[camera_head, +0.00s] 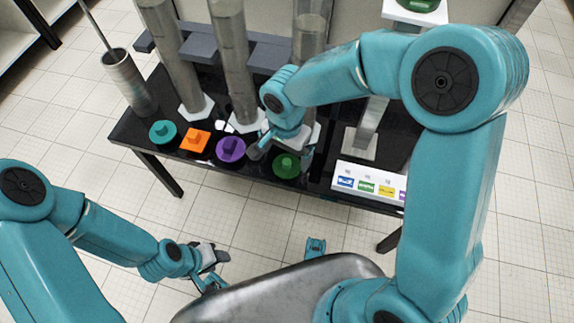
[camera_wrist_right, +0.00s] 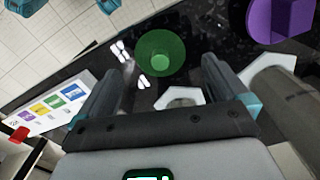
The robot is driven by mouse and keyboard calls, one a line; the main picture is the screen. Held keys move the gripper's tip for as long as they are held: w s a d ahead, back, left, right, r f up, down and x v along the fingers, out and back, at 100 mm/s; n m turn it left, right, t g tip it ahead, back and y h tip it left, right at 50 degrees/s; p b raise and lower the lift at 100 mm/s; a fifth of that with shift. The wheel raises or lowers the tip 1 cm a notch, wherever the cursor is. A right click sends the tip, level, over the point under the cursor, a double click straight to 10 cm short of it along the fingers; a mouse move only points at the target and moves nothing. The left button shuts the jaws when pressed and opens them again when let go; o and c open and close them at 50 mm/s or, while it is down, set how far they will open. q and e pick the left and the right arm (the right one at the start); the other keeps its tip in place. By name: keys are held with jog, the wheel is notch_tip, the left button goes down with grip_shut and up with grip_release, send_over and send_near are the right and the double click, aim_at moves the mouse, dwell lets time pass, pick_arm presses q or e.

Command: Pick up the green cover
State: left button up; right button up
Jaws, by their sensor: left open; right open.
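The green cover (camera_head: 286,167) is a round disc with a raised grip, lying flat near the front edge of the black table (camera_head: 322,186). In the right wrist view the green cover (camera_wrist_right: 160,52) sits in line with the gap between the fingers, near their tips. My right gripper (camera_head: 281,151) is open and empty, just above and behind the cover, pointing down; its fingers (camera_wrist_right: 163,66) do not touch the cover. My left gripper (camera_head: 215,268) is open and empty, away from the table at the lower left.
A purple cover (camera_head: 231,149), an orange cover (camera_head: 195,141) and a teal cover (camera_head: 163,132) lie in a row left of the green one. Tall grey columns (camera_head: 232,60) stand behind. A white panel with coloured labels (camera_head: 367,184) is at the right.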

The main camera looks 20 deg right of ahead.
aim_at(287, 161)
jog(key=f, duration=0.1)
jog(key=f+b, duration=0.1)
jog(key=f, duration=0.3)
jog(key=shift+w+d+b, duration=0.15)
jog(key=shift+d+b, duration=0.1)
jog(key=shift+b, duration=0.05)
jog(key=shift+r, duration=0.15)
jog(key=c, duration=1)
